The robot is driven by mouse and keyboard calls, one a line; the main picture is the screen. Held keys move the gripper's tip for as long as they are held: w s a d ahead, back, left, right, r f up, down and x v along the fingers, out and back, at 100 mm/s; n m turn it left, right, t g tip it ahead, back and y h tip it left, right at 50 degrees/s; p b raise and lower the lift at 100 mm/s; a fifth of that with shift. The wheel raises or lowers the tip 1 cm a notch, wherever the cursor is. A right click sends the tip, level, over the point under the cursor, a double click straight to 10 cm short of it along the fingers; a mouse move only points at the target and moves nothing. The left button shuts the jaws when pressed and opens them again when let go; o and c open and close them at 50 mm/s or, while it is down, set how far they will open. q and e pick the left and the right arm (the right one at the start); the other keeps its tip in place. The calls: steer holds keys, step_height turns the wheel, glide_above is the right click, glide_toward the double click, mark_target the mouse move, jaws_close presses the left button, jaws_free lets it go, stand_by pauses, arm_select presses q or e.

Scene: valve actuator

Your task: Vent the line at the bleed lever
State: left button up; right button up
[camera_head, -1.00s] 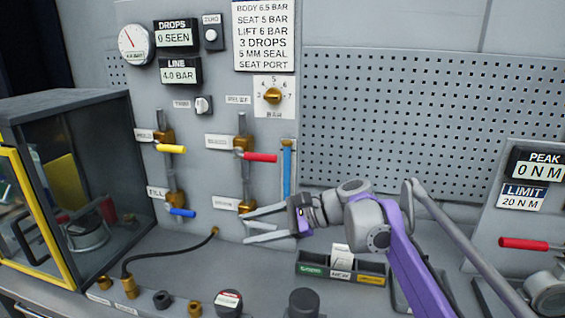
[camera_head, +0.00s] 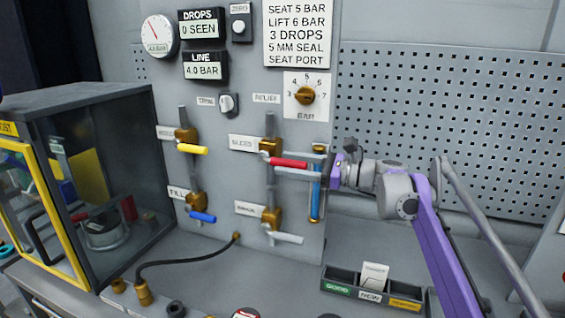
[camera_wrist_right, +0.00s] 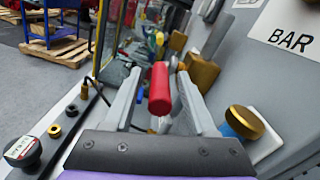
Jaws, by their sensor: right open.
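The bleed lever has a red handle (camera_head: 288,162) on a brass valve and points right from the panel. In the right wrist view the red handle (camera_wrist_right: 160,88) stands between the two fingers of my right gripper (camera_wrist_right: 160,98). Gaps show on both sides of it there. My right gripper (camera_head: 280,165) is open at the lever in the head view, coming in from the right. The line display (camera_head: 205,68) reads 4.0 BAR. The drops display (camera_head: 199,25) reads 0 SEEN. My left gripper is not in view.
A yellow lever (camera_head: 193,149), a blue lever (camera_head: 203,217) and a pale grey lever (camera_head: 286,238) are on the same panel. A blue-filled tube (camera_head: 316,198) stands close by my right gripper. A yellow-framed cabinet (camera_head: 118,110) stands left, a sorting tray (camera_head: 372,293) below right.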

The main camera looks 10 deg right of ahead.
steer(key=shift+x, duration=1)
jaws_close()
stand_by(0.8)
